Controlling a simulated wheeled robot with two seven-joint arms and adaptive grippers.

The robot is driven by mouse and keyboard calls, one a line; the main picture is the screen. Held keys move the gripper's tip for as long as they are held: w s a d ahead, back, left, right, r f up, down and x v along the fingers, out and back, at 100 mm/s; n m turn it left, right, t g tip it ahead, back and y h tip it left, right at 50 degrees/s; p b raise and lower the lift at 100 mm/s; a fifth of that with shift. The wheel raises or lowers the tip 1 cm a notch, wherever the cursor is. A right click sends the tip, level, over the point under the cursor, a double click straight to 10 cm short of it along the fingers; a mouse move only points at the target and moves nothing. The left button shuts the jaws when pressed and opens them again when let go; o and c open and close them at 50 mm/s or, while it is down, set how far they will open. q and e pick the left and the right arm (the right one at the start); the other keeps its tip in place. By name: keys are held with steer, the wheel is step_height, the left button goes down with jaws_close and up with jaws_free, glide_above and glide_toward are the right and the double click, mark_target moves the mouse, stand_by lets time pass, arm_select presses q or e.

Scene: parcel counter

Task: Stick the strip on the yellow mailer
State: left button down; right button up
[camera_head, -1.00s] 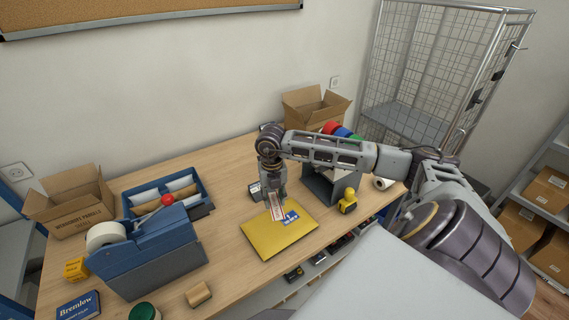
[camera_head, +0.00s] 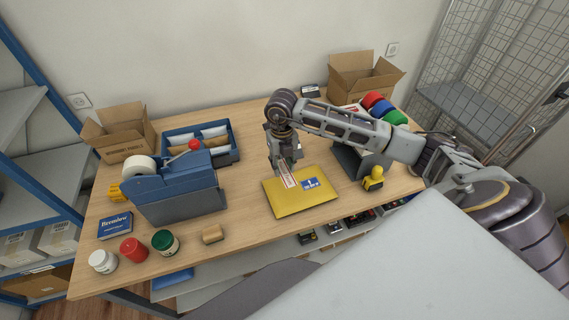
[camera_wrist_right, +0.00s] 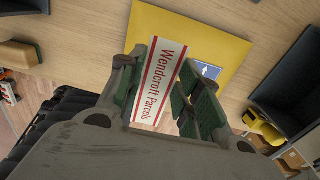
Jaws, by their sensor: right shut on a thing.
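My right gripper (camera_head: 286,166) is shut on a white strip (camera_head: 289,180) with red borders. In the right wrist view the strip (camera_wrist_right: 160,75) reads "Wendcroft Parcels" and sits between the green-padded fingers (camera_wrist_right: 160,100). The yellow mailer (camera_head: 300,203) lies flat on the wooden counter below. It also shows in the right wrist view (camera_wrist_right: 220,40). The strip overlaps the mailer's far left part in the picture; I cannot tell whether they touch. A blue label (camera_head: 311,184) with a white mark is on the mailer, right of the strip. My left gripper is out of view.
A yellow-handled stamp (camera_head: 373,179) stands right of the mailer, by a dark grey holder (camera_head: 350,163). A blue tape dispenser (camera_head: 180,195) stands to the left, with a wooden block (camera_head: 213,234) nearer. An open carton (camera_head: 365,76) and coloured rolls (camera_head: 380,105) are at the back right.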

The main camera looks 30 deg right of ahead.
mark_target(283, 168)
steer(key=shift+d+f, duration=0.1)
steer(key=shift+f, duration=0.05)
steer(key=shift+f+b, duration=1.6)
steer(key=shift+f, duration=1.45)
steer(key=shift+f+b, duration=1.05)
steer(key=shift+f, duration=0.3)
steer(key=o, duration=0.7)
steer(key=shift+o, duration=0.2)
steer(key=shift+r, duration=0.15)
steer(key=shift+r+p, duration=1.55)
steer(key=shift+r, duration=1.15)
